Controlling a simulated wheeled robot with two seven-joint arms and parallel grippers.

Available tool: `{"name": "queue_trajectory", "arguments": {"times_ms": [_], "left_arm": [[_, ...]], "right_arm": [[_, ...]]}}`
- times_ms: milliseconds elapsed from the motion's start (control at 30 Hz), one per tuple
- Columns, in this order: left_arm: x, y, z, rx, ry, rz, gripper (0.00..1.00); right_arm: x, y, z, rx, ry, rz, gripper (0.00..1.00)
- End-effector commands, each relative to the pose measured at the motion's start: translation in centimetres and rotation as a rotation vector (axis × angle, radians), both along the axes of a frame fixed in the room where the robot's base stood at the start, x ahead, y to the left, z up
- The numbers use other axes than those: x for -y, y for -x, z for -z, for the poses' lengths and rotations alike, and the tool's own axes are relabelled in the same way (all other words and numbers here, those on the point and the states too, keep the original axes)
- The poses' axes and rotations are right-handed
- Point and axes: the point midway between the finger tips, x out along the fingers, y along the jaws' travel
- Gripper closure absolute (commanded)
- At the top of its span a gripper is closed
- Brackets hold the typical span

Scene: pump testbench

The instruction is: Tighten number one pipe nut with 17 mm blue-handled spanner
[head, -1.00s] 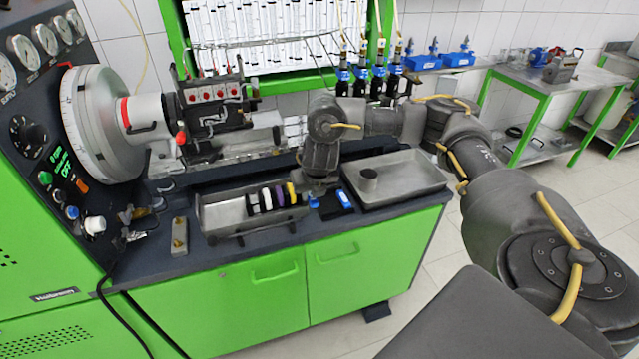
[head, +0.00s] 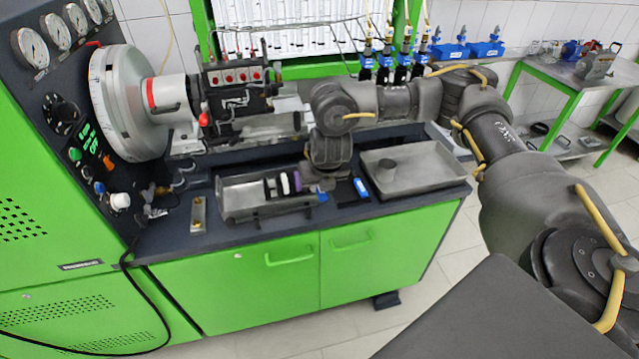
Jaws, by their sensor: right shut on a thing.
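My right gripper (head: 312,182) is low at the right end of a grey metal tray (head: 240,206) on the bench. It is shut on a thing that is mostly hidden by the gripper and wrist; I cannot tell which. Black, white and purple (head: 297,182) handles stand in a row in the tray, just left of the gripper. A small blue part (head: 322,197) shows right beside the gripper; I cannot tell whether it is a spanner handle. The pump (head: 236,88) with its pipes is mounted at the back left. Its pipe nuts are too small to tell apart. My left gripper is out of view.
A wider grey tray (head: 425,183) with a small cup (head: 385,172) lies right of the gripper. A dark piece with a bright blue part (head: 361,188) lies between the trays. The large dial wheel (head: 122,103) and control panel stand left. My right arm spans the bench's right side.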

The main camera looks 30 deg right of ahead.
Motion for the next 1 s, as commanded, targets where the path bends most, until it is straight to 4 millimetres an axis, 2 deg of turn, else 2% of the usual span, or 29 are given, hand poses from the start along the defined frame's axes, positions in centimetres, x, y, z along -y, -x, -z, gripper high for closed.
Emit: {"name": "queue_trajectory", "arguments": {"times_ms": [167,267,467,667,900,1000], "left_arm": [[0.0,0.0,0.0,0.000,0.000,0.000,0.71],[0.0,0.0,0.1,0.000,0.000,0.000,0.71],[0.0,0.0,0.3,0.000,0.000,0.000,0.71],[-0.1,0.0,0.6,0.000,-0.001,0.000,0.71],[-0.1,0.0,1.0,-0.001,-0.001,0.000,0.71],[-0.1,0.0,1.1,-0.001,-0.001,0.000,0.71]], "right_arm": [[-0.4,0.1,-0.1,0.002,0.001,0.039,1.00],[-1.1,0.3,-0.3,0.004,0.004,0.131,1.00],[-3.2,1.4,-0.9,0.009,0.012,0.500,1.00],[-5.8,3.5,-2.0,0.008,0.007,1.087,1.00],[-8.8,7.0,-4.7,-0.003,0.000,1.970,1.00],[-9.7,8.3,-5.9,-0.009,0.000,2.269,1.00]]}}
